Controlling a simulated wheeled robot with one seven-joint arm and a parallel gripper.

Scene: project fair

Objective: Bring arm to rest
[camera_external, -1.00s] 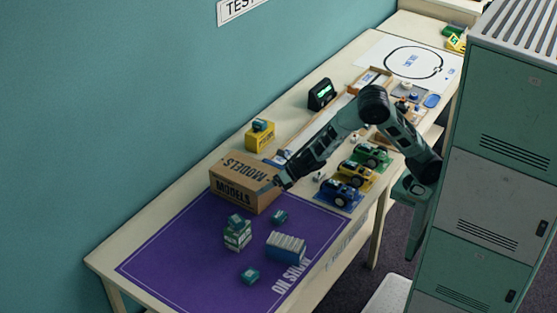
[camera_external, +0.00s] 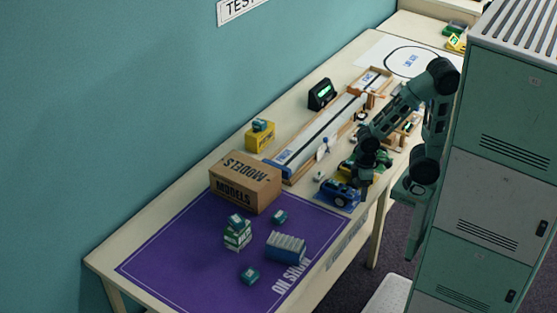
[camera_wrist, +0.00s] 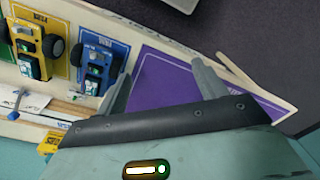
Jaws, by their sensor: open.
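My gripper (camera_external: 366,178) hangs above the table's front side, near the model cars, with my arm folded back beside the lockers. In the wrist view my gripper (camera_wrist: 163,90) has its two fingers wide apart, open and empty. Beyond the fingers lies the purple mat (camera_wrist: 170,80). The blue car (camera_external: 341,192) sits on its blue card. The yellow car behind it is partly hidden by my arm in the external view; it shows in the wrist view (camera_wrist: 30,45).
A cardboard MODELS box (camera_external: 245,187) stands at the purple mat's back edge. Several small boxes stand on the mat (camera_external: 170,265). A long wooden track (camera_external: 320,140) and a dark display (camera_external: 321,94) lie behind the cars. Green and grey lockers (camera_external: 500,190) stand close to my arm's right.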

